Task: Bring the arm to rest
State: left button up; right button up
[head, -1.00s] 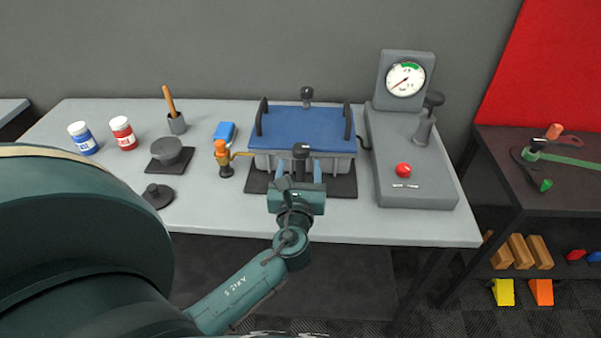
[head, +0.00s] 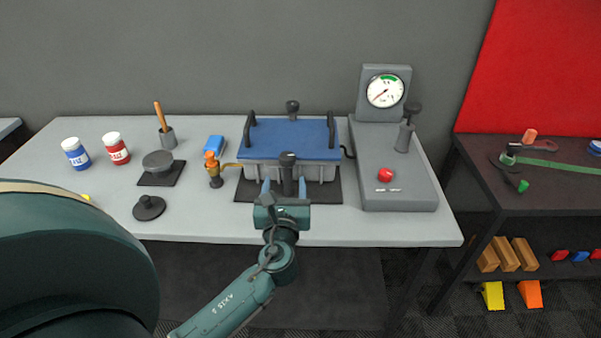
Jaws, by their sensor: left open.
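My left arm (head: 232,304) reaches up from the bottom of the head view, with a large teal part of it filling the lower left. My left gripper (head: 284,187) is over the front of the table, pointing away from me at the lidded box. Its two blue fingers are apart. A black knob (head: 288,160) at the box's front shows between and beyond them; I cannot tell whether they touch it. The grey box has a blue lid (head: 290,138) with two black handles and stands on a black mat (head: 328,191). My right gripper is not in view.
Right of the box stands a grey gauge unit (head: 398,190) with a dial (head: 385,90) and red button (head: 385,175). Left are an orange-topped valve (head: 213,170), black disc (head: 149,208), and red (head: 116,149) and blue (head: 76,154) jars. A dark side table (head: 470,154) stands right.

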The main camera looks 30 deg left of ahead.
pick_arm(q)
jog(key=f+n, duration=0.1)
jog(key=s+d+f+n+h, duration=0.1)
jog(key=f, duration=0.1)
jog(key=s+d+f+n+g+h, duration=0.1)
jog(key=f, duration=0.1)
jog(key=shift+f, duration=0.2)
jog(key=s+d+f+n+g+h, duration=0.2)
jog(key=s+d+f+n+h, duration=0.3)
jog(key=n, duration=0.7)
jog(key=s+d+f+n+g+h, duration=0.2)
jog(key=s+d+f+n+h, duration=0.3)
jog(key=s+d+f+n, duration=0.3)
jog(key=s+d+n, duration=0.1)
jog(key=s+n, duration=0.2)
jog(key=n, duration=0.1)
jog(key=shift+s+d+f+g, duration=0.2)
jog(key=shift+s+f+g, duration=0.1)
jog(key=shift+s+f, duration=0.1)
jog(key=shift+w, duration=0.15)
